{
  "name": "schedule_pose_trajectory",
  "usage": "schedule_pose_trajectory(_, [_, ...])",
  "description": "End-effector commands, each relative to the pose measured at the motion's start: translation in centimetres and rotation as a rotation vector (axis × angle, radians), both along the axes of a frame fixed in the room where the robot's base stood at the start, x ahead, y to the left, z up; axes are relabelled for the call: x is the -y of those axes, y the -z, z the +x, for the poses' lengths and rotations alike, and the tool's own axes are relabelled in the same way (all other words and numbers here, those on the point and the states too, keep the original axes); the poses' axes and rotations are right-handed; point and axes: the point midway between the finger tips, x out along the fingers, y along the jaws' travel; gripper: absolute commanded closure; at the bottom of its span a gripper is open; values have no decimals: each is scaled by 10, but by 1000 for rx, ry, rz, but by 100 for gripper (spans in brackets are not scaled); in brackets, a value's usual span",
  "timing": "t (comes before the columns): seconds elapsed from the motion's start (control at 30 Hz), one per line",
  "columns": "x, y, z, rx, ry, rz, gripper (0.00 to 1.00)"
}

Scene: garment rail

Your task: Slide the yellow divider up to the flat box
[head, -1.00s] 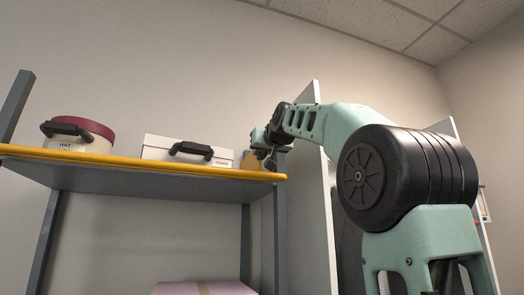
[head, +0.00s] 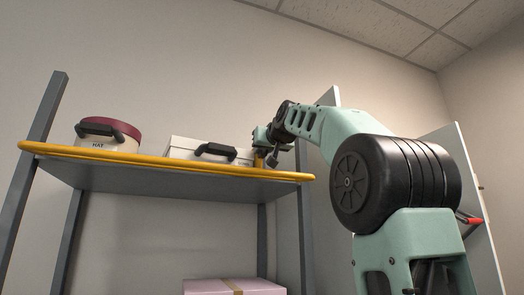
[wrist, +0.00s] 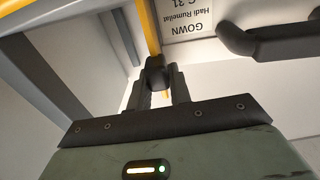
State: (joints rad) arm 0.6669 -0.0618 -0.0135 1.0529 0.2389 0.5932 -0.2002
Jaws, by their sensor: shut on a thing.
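The flat box (head: 186,148) is a white box with a black handle, on the yellow-edged shelf in the head view. In the wrist view its white front, handle and GOWN label (wrist: 186,20) show upside down. The yellow divider (head: 259,159) stands just right of the box, mostly hidden by my gripper (head: 272,150). In the wrist view the divider (wrist: 148,28) is a narrow yellow strip close beside the label. My gripper (wrist: 158,88) is shut on the dark knob (wrist: 157,70) at the divider's front. I cannot tell whether divider and box touch.
A round hat box (head: 110,137) with a dark red lid stands left of the flat box. The shelf (head: 120,160) has a raised yellow front edge, and a grey post (head: 305,225) is at its right end. A pink box (head: 215,287) sits lower down.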

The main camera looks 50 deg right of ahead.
Motion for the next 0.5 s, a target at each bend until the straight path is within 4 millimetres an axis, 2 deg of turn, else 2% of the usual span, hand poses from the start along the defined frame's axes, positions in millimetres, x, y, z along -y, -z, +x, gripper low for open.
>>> schedule_pose_trajectory(0.17, [1, -1, -1, 1, 3, -1, 100])
schedule_pose_trajectory(0.2, [1, -1, -1, 1, 3, -1, 71])
schedule_pose_trajectory(0.5, [0, 0, -2, 1, 2, -1, 71])
